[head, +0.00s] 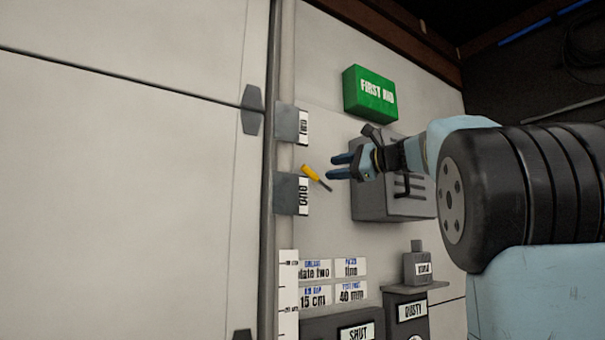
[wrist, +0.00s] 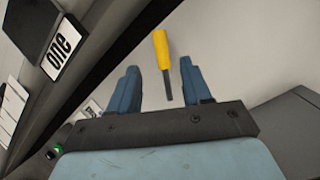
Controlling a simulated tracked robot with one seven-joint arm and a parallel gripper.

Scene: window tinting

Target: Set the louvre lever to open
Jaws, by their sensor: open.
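A lever with a yellow grip (head: 311,173) and a dark shaft stands out from the pale wall, tilted, left of the grey louvre box (head: 368,205). My gripper (head: 338,166) is open and empty just right of it, its blue fingers pointing left. In the wrist view the lever's yellow grip (wrist: 162,47) shows ahead of my gripper (wrist: 160,80), and its dark shaft runs down into the gap between the fingers. I see no contact with either finger. I cannot tell the depth between them. My arm hides part of the louvre box.
Two grey label plates (head: 288,195) stick out left of the lever; one reads "one" in the wrist view (wrist: 62,47). A green first aid box (head: 369,94) hangs above. Below are lettered cards (head: 332,281), a "SHUT" box (head: 355,332) and a "DUSTY" holder (head: 411,311).

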